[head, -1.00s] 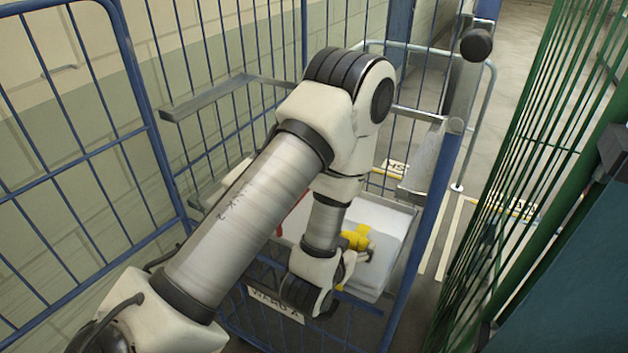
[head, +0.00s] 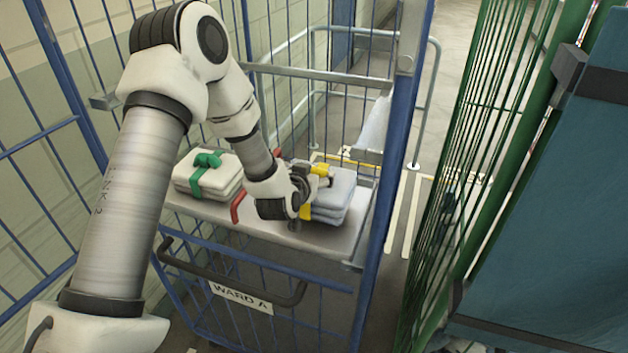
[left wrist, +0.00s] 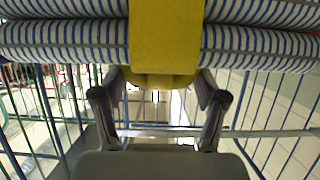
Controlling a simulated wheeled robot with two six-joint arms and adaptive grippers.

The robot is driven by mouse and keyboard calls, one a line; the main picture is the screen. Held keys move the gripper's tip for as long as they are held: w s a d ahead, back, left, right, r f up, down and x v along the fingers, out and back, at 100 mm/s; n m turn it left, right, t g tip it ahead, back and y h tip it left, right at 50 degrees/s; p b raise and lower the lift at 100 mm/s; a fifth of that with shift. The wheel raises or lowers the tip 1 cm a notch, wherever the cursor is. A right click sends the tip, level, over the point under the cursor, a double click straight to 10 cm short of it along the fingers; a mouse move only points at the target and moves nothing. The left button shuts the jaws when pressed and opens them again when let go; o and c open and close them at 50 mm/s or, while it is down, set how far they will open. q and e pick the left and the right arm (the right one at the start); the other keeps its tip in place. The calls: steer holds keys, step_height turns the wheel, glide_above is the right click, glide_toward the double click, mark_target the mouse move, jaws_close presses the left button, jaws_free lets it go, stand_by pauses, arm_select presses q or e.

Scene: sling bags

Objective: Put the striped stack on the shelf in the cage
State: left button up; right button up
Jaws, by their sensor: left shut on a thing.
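The striped stack (head: 335,193), folded cloth with a yellow strap, is at the right part of the shelf (head: 290,231) inside the blue cage. In the left wrist view its blue and white stripes (left wrist: 255,45) and wide yellow strap (left wrist: 164,35) fill the top. The wrist hides the stack's left side. The stack looks level and low over the shelf; I cannot tell if it touches. My right gripper is not in view.
A pale stack with a green ribbon (head: 207,174) lies on the left of the shelf. A red bar (head: 238,208) stands between the stacks. The cage's blue post (head: 398,150) is close on the right. A black handle (head: 228,277) and WARD A sign (head: 241,298) are in front; a green cage (head: 475,170) stands right.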

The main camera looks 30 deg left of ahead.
arm_select(q)
steer(key=f+p, duration=0.1)
steer(key=f, duration=0.2)
steer(key=shift+w+f, duration=0.15)
steer(key=shift+w, duration=0.05)
steer(key=shift+a+f, duration=0.1)
steer(key=shift+f, duration=0.05)
steer(key=o, duration=1.8)
steer(key=shift+s, duration=0.3)
steer(key=b+v, duration=0.3)
steer(key=v, duration=0.8)
steer(key=shift+s+r, duration=0.25)
steer(key=shift+r, duration=0.05)
